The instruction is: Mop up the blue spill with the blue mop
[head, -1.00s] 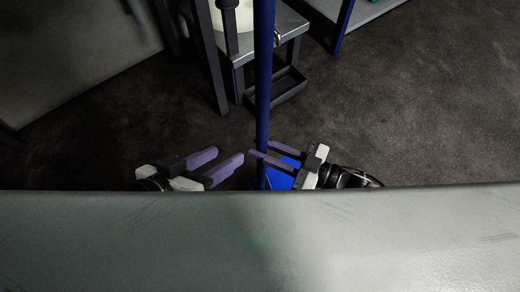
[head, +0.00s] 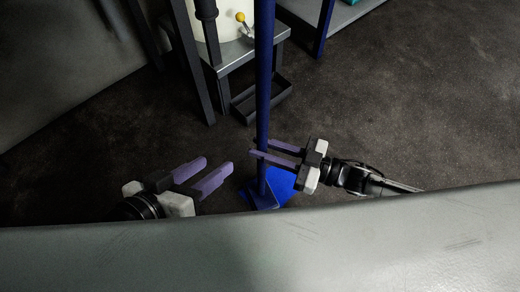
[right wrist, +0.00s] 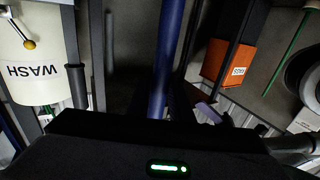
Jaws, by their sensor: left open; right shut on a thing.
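The blue mop's pole (head: 264,85) stands near upright in the middle of the head view and rises out of the top of the picture. At its foot is a blue mop head (head: 263,196) at floor level. A flat bright blue area (head: 284,181) lies beside it; I cannot tell whether this is spill or part of the mop. My right gripper (head: 254,148) is shut on the pole above the foot. The pole also shows in the right wrist view (right wrist: 166,60). My left gripper (head: 217,167) is open and empty, left of the pole and apart from it.
A metal stand (head: 247,52) with a white container (head: 232,20) and a dark tray (head: 262,97) stands behind the pole. A blue-legged shelf (head: 325,25) is at upper right. An orange box (right wrist: 228,62) shows in the right wrist view. Dark floor (head: 420,110) at right is clear.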

